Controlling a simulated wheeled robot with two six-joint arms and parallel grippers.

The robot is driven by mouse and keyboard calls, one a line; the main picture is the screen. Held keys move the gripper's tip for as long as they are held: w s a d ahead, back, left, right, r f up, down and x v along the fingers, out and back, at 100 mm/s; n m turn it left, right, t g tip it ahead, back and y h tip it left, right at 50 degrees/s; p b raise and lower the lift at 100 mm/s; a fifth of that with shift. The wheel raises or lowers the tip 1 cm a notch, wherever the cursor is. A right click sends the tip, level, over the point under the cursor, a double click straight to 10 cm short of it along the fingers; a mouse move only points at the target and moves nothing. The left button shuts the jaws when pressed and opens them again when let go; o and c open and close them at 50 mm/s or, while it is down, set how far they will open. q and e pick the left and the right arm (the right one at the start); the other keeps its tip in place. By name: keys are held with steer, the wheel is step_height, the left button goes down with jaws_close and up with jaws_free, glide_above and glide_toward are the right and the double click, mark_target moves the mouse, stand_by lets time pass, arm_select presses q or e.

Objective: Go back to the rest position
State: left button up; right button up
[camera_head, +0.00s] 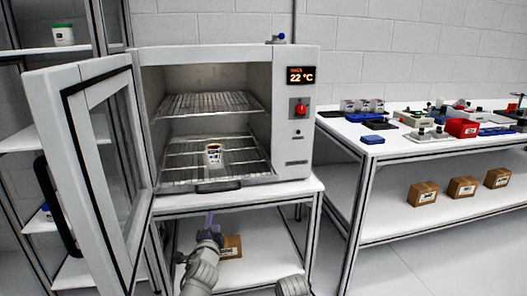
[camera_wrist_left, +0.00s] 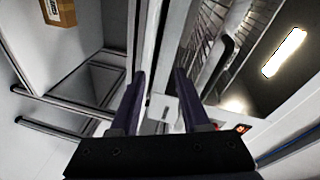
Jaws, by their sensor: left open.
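My left gripper (camera_head: 209,222) is in front of the stand under the oven, below the chamber opening. In the left wrist view its two dark fingers (camera_wrist_left: 160,95) are apart with nothing between them. My other arm shows only as a grey link at the bottom edge of the head view; its gripper is out of view. The oven (camera_head: 306,130) has its door (camera_head: 85,130) swung wide open to the left. A small white cup with a dark label (camera_head: 214,154) stands on the lower wire rack (camera_head: 245,160). The upper rack (camera_head: 210,104) is empty.
The oven display (camera_head: 300,75) reads 22 °C, above a red knob (camera_head: 301,108). A cardboard box (camera_head: 232,246) sits on the stand's lower shelf. A table (camera_head: 400,150) at right holds several parts, with boxes below. A shelf with a jar (camera_head: 63,35) stands at left.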

arm_select(q)
steer(key=s+d+f+n+g, duration=0.3)
steer(key=s+f+g, duration=0.15)
steer(key=f, duration=0.25)
steer(key=s+d+f+n+g, duration=0.3)
steer(key=s+f+n+g, duration=0.15)
steer(key=f, duration=0.25)
steer(key=s+d+f+n+g, duration=0.1)
steer(key=s+d+f+g, duration=0.25)
steer(key=s, duration=0.35)
steer(key=s+d+f+n+g, duration=0.15)
steer(key=s+d+g, duration=0.25)
steer(key=s, duration=0.4)
step_height(320, 180, up, 32)
steer(key=s+p, duration=0.1)
steer(key=p, duration=3.1)
steer(key=shift+r+m+h, duration=0.15)
steer(key=shift+m+h, duration=0.15)
steer(key=shift+h, duration=0.1)
